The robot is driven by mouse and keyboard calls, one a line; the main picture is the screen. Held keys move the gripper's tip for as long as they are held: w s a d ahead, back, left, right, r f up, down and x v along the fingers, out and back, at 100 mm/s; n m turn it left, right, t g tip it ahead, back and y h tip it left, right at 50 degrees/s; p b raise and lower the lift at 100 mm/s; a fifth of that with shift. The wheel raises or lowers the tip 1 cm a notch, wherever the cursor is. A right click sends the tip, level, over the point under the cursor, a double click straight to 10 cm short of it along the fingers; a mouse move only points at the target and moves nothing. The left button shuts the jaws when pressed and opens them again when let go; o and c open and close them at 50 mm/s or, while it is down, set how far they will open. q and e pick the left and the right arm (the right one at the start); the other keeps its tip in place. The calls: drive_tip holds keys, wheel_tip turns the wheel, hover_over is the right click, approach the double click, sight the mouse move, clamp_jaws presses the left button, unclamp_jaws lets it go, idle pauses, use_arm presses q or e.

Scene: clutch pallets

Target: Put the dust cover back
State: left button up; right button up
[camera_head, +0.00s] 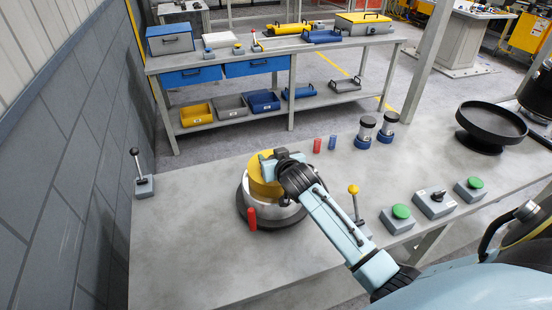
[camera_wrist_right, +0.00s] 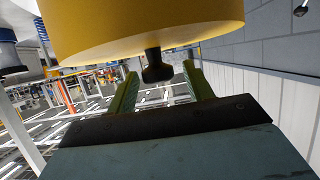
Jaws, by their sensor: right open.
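The yellow round dust cover (camera_head: 257,185) is over the silver cylindrical body (camera_head: 262,211), which stands on a dark round base (camera_head: 247,221). Whether the cover is fully seated cannot be told, as my arm hides part of it. My right gripper (camera_head: 268,166) is at the top of the cover. In the right wrist view the cover (camera_wrist_right: 140,28) fills the top. Its black knob (camera_wrist_right: 157,68) lies between the two spread fingers of the right gripper (camera_wrist_right: 162,78), with gaps on both sides. My left gripper is not in view.
A red cylinder (camera_head: 252,218) stands close in front of the base. A yellow-knobbed lever (camera_head: 354,200) and green buttons (camera_head: 401,212) are to the right. Small red (camera_head: 317,145) and blue (camera_head: 332,142) cylinders stand behind. The table's left part is mostly clear.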

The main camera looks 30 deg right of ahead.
drive_tip(key=shift+r, duration=0.5)
drive_tip(key=shift+s+r, duration=0.2)
drive_tip(key=shift+r, duration=0.05)
drive_tip(key=p+v, duration=0.1)
drive_tip(key=v, duration=1)
drive_tip(key=shift+s, duration=0.25)
drive_tip(key=shift+a, duration=0.1)
